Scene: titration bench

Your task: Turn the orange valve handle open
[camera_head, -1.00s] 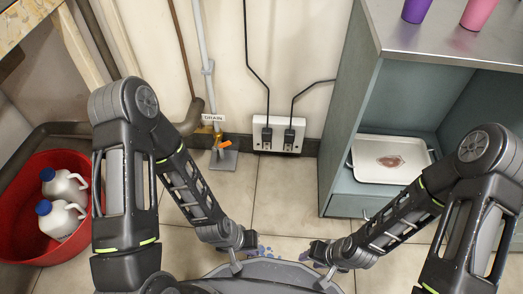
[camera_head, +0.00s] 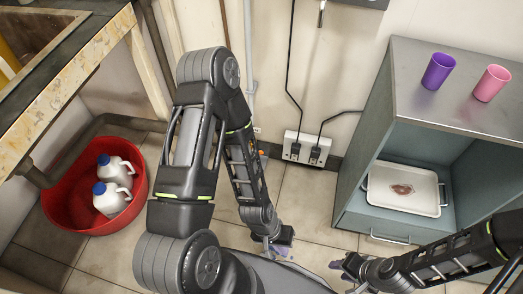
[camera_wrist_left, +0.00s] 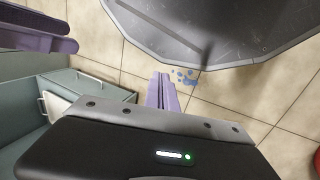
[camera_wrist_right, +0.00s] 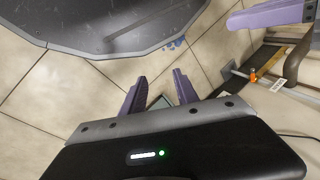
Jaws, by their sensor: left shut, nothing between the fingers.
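The orange valve handle (camera_wrist_right: 252,76) shows in the right wrist view on a pipe near the floor, beside a small label (camera_wrist_right: 278,85). My left gripper (camera_head: 272,250) is low over the floor, apart from the valve. In the left wrist view its purple fingers (camera_wrist_left: 161,92) are together with nothing between them. My right gripper (camera_head: 338,265) is to the right of it, also low over the floor. In the right wrist view its fingers (camera_wrist_right: 158,92) are apart and empty.
A red tub (camera_head: 70,215) with white, blue-capped jugs (camera_head: 112,198) stands left. A wall socket (camera_head: 301,147) with two plugs is centre. A grey-green cabinet (camera_head: 372,110) at right bears purple (camera_head: 438,71) and pink (camera_head: 491,83) cups and holds a tray (camera_head: 425,205). A counter (camera_head: 75,75) is upper left.

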